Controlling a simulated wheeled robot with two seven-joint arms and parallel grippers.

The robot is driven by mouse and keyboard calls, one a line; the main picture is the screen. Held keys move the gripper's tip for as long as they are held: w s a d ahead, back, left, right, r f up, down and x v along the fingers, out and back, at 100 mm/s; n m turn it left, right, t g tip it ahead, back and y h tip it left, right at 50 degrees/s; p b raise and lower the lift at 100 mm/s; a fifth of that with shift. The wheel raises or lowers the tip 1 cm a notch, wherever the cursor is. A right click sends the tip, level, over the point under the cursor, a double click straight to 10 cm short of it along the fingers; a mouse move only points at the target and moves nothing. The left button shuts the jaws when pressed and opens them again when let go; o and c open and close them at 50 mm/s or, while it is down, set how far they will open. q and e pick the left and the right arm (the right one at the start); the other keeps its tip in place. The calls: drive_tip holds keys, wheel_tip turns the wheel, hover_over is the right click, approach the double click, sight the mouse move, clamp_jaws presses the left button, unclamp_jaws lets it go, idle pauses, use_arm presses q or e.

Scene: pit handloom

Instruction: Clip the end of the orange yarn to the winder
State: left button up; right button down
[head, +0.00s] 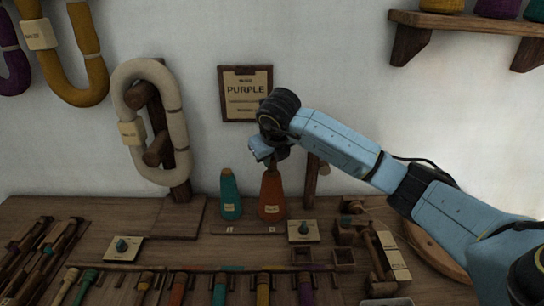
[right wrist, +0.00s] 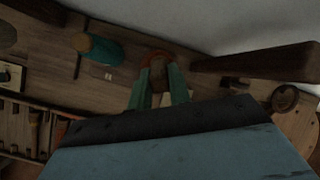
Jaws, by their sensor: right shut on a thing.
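The orange yarn cone (head: 271,196) stands upright on a small wooden board at the back of the bench, right of a teal cone (head: 230,194). My right gripper (head: 268,158) is over its narrow top, shut on the orange yarn there. In the right wrist view the two fingers (right wrist: 160,88) reach toward the orange cone (right wrist: 155,58). I cannot tell whether the yarn's loose end or the cone's tip is between them. A small wooden device (head: 352,208) right of the cone may be the winder; its clip cannot be made out. My left gripper is not in view.
A wooden post (head: 312,180) stands just right of the cone. A round wooden disc (head: 425,245) lies at the right, partly behind my right arm. A label card (head: 302,231) sits before the cone.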

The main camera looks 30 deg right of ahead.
drive_tip(key=shift+r, duration=0.1)
wheel_tip(320, 180, up, 5)
drive_tip(key=p, duration=0.3)
drive_tip(key=shift+p, duration=0.35)
idle(0.3)
